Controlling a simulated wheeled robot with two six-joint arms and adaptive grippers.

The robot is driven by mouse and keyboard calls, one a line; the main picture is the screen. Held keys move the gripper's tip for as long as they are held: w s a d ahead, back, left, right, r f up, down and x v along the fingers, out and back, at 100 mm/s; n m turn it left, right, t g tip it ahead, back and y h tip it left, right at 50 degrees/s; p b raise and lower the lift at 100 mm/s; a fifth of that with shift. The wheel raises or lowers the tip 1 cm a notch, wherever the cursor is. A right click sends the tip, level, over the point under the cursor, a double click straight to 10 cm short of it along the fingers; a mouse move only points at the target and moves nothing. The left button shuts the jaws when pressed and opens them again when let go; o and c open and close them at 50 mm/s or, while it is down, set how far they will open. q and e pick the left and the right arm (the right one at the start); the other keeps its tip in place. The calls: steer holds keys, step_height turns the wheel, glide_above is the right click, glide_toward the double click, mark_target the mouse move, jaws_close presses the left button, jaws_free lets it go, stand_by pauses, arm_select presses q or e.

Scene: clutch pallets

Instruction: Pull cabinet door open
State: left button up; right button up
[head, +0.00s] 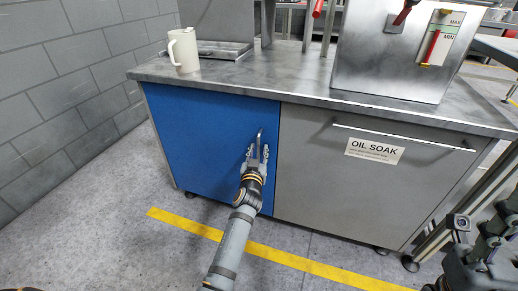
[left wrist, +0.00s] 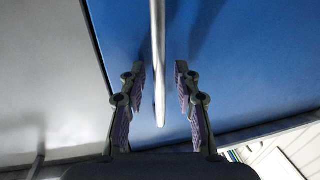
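The blue cabinet door (head: 205,140) is on the left half of the cabinet front in the head view and looks shut, flush with the front. Its slim vertical metal handle (head: 259,138) is near the door's right edge. My left gripper (head: 257,155) is at this handle. In the left wrist view the handle (left wrist: 158,60) comes down between the two spread fingers of my left gripper (left wrist: 158,95), with a gap on each side. The fingers do not touch it.
A grey drawer or door front (head: 370,180) labelled OIL SOAK, with a horizontal bar, is to the right. The worktop (head: 270,85) carries a cream mug (head: 184,52) and a steel tank (head: 400,50). A brick wall (head: 60,80) is left. Open floor with a yellow line (head: 290,260) lies in front.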

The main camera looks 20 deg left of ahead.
arm_select(q)
jaws_close()
stand_by(0.6)
